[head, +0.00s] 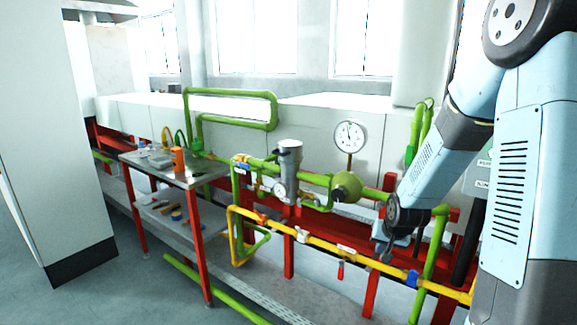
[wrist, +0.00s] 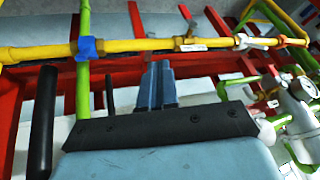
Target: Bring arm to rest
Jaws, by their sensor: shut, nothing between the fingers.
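My arm comes in from the right edge of the head view, light blue with dark joints, and bends downward. My gripper (head: 386,252) hangs at its lower end, in front of the yellow pipe and the red frame in that view. In the wrist view, the blue-grey fingers of my gripper (wrist: 157,85) are together with nothing between them. The yellow pipe (wrist: 135,45) with a blue clamp (wrist: 90,47) runs across beyond the fingertips. I cannot tell the exact gap between fingertips and pipe.
Green pipes (head: 230,92), a round gauge (head: 350,136) and a red-handled valve (head: 341,270) stand close to my arm. A red-legged bench (head: 205,178) with small items is at left. A white cabinet (head: 50,150) stands at far left. Grey floor (head: 110,290) is open at front left.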

